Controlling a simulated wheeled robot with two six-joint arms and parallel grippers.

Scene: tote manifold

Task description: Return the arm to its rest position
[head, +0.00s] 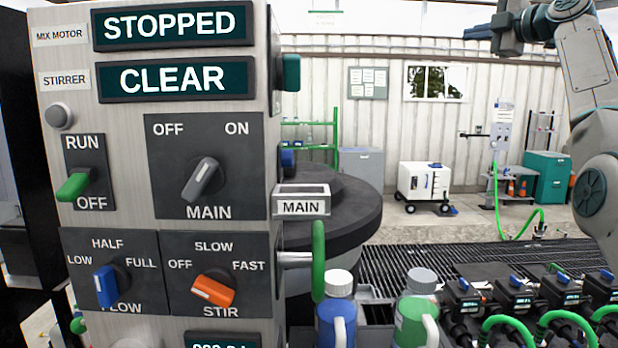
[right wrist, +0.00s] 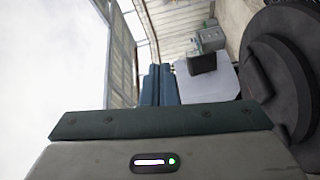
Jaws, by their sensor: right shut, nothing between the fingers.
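My right arm (head: 590,95) comes down from the upper right of the head view, bent, in front of the far wall. Its gripper (head: 490,34) is raised at the top of that view, pointing left, shut and empty. In the right wrist view the two blue-grey fingers (right wrist: 158,85) are together with nothing between them. The gripper is apart from the panel and the bottles. My left arm and gripper do not show in either view.
A control panel (head: 140,130) fills the left, its displays reading STOPPED and CLEAR. A green lever (head: 318,262) sticks out from its side. A blue bottle (head: 337,312) and a green bottle (head: 415,315) stand low in front. Black valve blocks (head: 515,297) with green hoses line the lower right.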

